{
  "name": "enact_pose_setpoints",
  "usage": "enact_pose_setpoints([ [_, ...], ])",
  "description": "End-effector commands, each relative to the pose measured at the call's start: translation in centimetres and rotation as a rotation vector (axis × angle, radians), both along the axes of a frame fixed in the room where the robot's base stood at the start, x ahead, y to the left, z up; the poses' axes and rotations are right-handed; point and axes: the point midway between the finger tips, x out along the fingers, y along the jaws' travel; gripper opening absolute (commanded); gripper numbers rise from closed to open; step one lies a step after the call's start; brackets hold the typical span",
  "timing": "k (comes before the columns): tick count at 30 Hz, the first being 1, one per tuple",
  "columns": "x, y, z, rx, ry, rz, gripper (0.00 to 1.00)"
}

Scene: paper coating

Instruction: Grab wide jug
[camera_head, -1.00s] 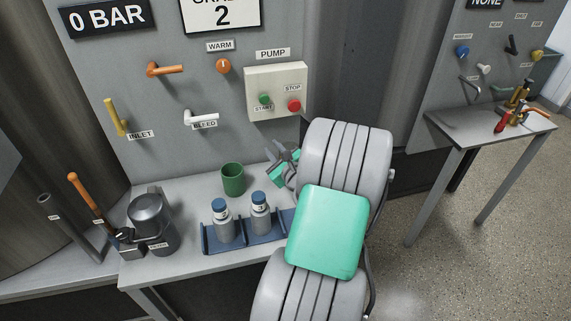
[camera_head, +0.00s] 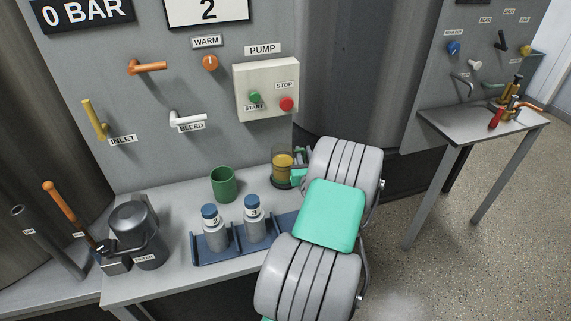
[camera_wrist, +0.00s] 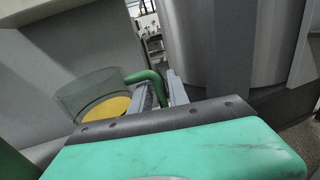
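The wide jug (camera_head: 283,168) is a clear glass vessel with a yellow filling and a green handle. It stands upright on the grey bench, right of a green cup (camera_head: 223,184). The wrist view shows the jug (camera_wrist: 98,104) at left, its yellow surface inside the clear wall. Its green handle (camera_wrist: 153,78) curves down between my fingers. My gripper (camera_wrist: 161,92) has its two fingers close together on either side of the handle and looks shut on it. In the head view my grey and green arm hides most of the gripper.
Two blue-capped bottles (camera_head: 254,219) stand in a blue rack (camera_head: 200,254), left of my arm. The panel with the pump box (camera_head: 266,90) rises behind. A side table (camera_head: 470,127) with tools is at right.

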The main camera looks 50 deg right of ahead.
Motion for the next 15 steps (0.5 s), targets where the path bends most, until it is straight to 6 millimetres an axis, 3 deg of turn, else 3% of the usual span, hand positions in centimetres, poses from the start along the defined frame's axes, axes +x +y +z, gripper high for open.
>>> enact_pose_setpoints([
  [3,1.34,-1.01,0.11,0.000,0.001,0.003,0.21],
  [10,1.53,-1.21,-0.04,0.001,0.001,0.002,0.21],
  [15,1.54,-1.17,-0.04,0.001,0.001,0.002,0.08],
])
